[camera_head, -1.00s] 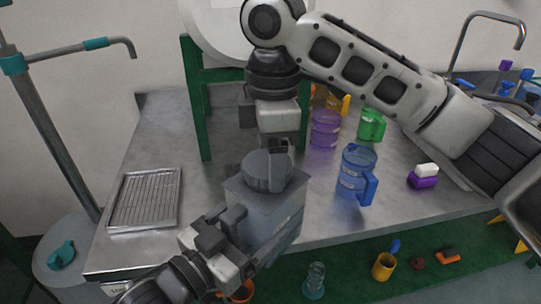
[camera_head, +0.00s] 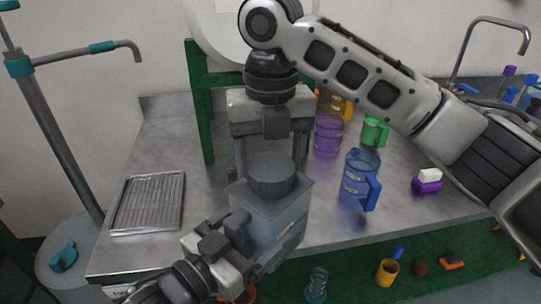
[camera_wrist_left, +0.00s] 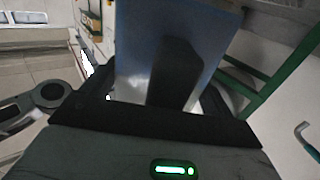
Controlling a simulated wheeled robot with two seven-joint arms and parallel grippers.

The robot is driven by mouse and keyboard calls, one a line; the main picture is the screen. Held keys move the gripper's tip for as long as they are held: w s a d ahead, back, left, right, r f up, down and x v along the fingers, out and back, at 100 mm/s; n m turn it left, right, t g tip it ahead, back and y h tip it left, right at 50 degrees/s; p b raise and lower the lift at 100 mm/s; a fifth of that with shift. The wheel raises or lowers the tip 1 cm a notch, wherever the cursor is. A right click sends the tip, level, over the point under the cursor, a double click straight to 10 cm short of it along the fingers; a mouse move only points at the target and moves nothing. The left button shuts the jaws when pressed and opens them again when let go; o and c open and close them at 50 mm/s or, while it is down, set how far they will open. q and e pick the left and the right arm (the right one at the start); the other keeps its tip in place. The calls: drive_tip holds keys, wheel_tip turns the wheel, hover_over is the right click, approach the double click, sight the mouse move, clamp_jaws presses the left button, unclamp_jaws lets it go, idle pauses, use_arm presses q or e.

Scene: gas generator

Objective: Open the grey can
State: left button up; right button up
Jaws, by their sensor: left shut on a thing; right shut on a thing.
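The grey can (camera_head: 272,222) is a square-bodied container with a round ribbed grey lid (camera_head: 271,178) on top. It is held upright in front of the table edge. My left gripper (camera_head: 243,250) is shut on the can's body from the lower left. The can's body also fills the upper middle of the left wrist view (camera_wrist_left: 190,25), between the fingers. My right gripper (camera_head: 270,162) points down from above, with one finger on each side of the lid, and is shut on it. The lid sits on the can with no visible gap.
On the metal table (camera_head: 160,130) stand a blue pitcher (camera_head: 357,178) close right of the can, a purple one (camera_head: 328,135) and a green one (camera_head: 374,132) behind. A ribbed tray (camera_head: 148,203) lies at left. A green frame (camera_head: 199,100) stands behind.

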use_arm(q)
drive_tip(key=shift+r, duration=0.2)
use_arm(e)
drive_tip(key=shift+r, duration=0.3)
drive_tip(key=shift+r, duration=0.8)
drive_tip(key=shift+r, duration=0.1)
